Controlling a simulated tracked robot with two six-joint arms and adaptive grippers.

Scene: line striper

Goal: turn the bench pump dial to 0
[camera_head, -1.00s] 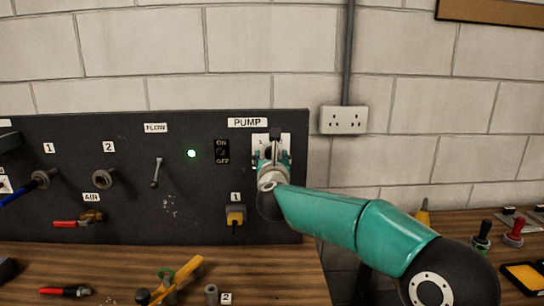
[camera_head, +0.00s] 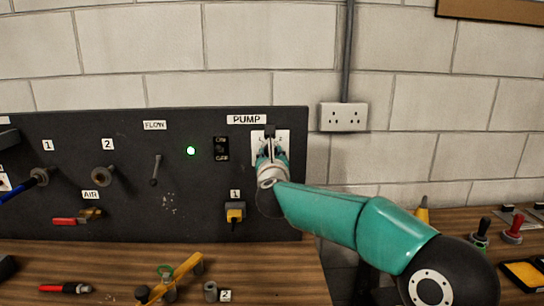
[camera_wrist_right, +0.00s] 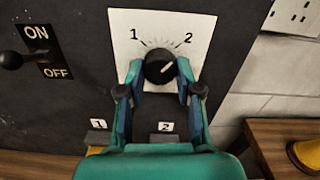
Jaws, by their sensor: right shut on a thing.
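The pump dial (camera_wrist_right: 160,66) is a round black knob on a white plate (camera_wrist_right: 122,40) marked 1 on the left and 2 on the right. Its pale pointer line slants up and right, toward the 2 side. No 0 mark can be read. My right gripper (camera_wrist_right: 160,76) is shut on the dial, one finger at each side. In the head view, my right gripper (camera_head: 271,150) is in front of the white plate (camera_head: 285,140) below the PUMP label (camera_head: 247,119), and hides most of the dial. My left gripper is not in view.
An ON/OFF switch (camera_head: 221,149) and a lit green lamp (camera_head: 191,151) are left of the dial. A yellow-and-grey plug (camera_head: 235,214) is below. A wall socket (camera_head: 344,117) is to the right. Tools lie on the bench (camera_head: 245,275).

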